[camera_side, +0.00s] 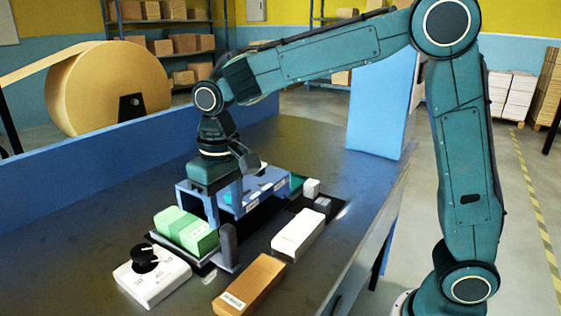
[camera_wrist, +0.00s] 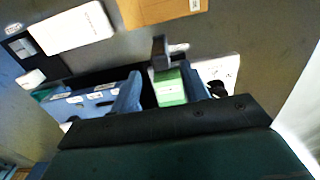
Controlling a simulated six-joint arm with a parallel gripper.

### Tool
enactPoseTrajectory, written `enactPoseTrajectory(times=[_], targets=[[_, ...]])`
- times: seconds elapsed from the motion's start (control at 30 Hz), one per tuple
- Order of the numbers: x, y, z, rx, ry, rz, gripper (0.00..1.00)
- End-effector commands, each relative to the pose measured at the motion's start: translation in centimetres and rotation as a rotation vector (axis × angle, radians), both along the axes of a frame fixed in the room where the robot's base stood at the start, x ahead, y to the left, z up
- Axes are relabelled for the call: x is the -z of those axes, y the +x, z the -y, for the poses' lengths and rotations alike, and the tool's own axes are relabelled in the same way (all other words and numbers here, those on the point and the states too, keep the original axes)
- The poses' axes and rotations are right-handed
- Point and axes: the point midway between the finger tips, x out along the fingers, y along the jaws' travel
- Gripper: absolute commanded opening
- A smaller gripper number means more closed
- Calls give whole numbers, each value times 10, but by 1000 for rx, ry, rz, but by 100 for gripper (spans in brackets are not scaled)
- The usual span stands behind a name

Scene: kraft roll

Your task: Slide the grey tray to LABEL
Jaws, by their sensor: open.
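The grey tray (camera_side: 197,261) stands at the near left end of a dark track, with a green box (camera_side: 186,231) on it. A grey upright post (camera_side: 228,246) rises at its near right corner; the post also shows in the wrist view (camera_wrist: 160,53). My gripper (camera_side: 218,205) is over the far side of the tray, pointing down. In the wrist view my gripper (camera_wrist: 158,92) has its blue fingers apart, with the green box (camera_wrist: 170,88) showing between them. I see no contact with the post. I cannot make out the word LABEL.
A blue piece with small stickers (camera_side: 262,192) stands behind the gripper. A white dial box (camera_side: 152,278) is at the near left, a brown carton (camera_side: 249,285) in front, a white box (camera_side: 298,234) right of the track. A blue wall (camera_side: 60,188) edges the bench.

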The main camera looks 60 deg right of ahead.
Motion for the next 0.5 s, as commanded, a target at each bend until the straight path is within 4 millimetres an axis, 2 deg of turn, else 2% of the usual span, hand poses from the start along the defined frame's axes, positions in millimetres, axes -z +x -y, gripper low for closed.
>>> enactPoseTrajectory(times=[0.3,0.5], targets=[[49,0,0,0,-1,-3,45],[69,0,0,0,0,-1,45]])
